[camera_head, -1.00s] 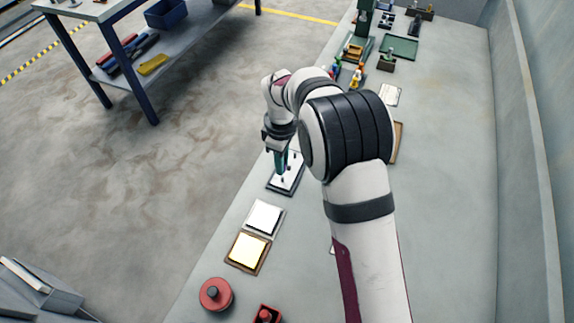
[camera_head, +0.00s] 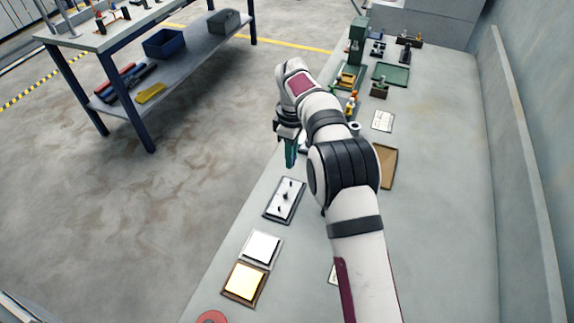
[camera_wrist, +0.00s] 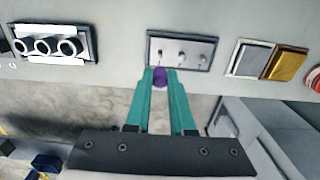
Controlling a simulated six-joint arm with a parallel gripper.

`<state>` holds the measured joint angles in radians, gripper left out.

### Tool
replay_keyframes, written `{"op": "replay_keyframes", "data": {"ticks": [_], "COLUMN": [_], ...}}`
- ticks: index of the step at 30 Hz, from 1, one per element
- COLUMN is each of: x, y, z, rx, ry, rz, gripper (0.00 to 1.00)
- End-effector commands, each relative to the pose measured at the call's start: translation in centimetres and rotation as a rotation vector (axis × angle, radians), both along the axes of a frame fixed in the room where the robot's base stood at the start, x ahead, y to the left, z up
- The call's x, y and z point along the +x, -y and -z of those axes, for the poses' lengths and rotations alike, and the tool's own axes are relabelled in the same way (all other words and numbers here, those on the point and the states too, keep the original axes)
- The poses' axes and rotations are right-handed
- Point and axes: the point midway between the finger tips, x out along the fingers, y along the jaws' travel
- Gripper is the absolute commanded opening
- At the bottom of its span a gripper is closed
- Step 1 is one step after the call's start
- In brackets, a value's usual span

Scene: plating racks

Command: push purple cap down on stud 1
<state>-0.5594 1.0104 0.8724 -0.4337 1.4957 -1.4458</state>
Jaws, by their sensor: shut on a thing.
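My gripper (camera_head: 291,160) has teal fingers, and in the wrist view its tips (camera_wrist: 160,74) are shut on a small purple cap (camera_wrist: 160,79). The stud plate (camera_head: 290,212) is a pale panel with a dark border and three small upright studs; it also shows in the wrist view (camera_wrist: 192,44). No cap shows on the studs. In the head view my gripper is beyond the plate's far end, apart from it. The cap is not discernible in the head view. I see no label telling which stud is number 1.
A white pad (camera_head: 262,247) and a gold pad (camera_head: 244,281) lie on the bench nearer the camera. A dark fixture with three white rings (camera_wrist: 48,47) shows in the wrist view. A brown tray (camera_head: 388,167) and green fixtures (camera_head: 391,72) stand farther along the bench.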

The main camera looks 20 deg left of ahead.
Motion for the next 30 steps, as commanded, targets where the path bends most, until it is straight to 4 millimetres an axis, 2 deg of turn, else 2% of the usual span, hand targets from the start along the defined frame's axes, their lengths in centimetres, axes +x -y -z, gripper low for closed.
{"op": "replay_keyframes", "data": {"ticks": [7, 15, 21, 30], "x": [0.0, -0.1, 0.0, 0.0], "y": [0.0, 0.0, 0.0, 0.0], "z": [0.5, 3.8, 5.4, 5.8], "rx": [0.001, 0.001, 0.000, 0.001], "ry": [0.000, -0.001, 0.000, 0.001], "rz": [0.000, 0.000, -0.001, 0.000], "gripper": [0.00, 0.00, 0.00, 0.00]}}
